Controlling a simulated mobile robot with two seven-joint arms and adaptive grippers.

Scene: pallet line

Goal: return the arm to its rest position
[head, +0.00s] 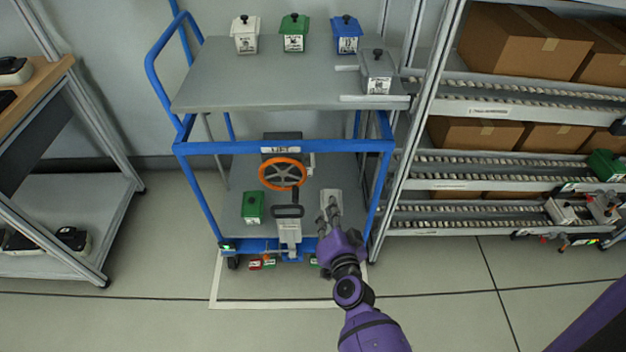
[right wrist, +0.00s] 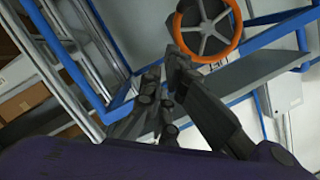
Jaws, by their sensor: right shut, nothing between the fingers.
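My right arm (head: 350,290) reaches up from the bottom of the head view. Its right gripper (head: 330,205) is shut and empty. In the head view it shows in front of the right part of the blue cart's lower deck, right of the orange handwheel (head: 282,173). In the right wrist view, the gripper's dark fingers (right wrist: 165,75) show below and left of the handwheel (right wrist: 206,28). I cannot tell how far the fingers are from the cart. My left gripper is not in view.
The blue cart's top deck (head: 270,85) carries white, green, blue and grey lidded boxes. A green box (head: 252,207) is on the lower level. A roller rack with cartons (head: 520,40) stands right, a bench (head: 35,110) left. Floor (head: 440,310) in front is clear.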

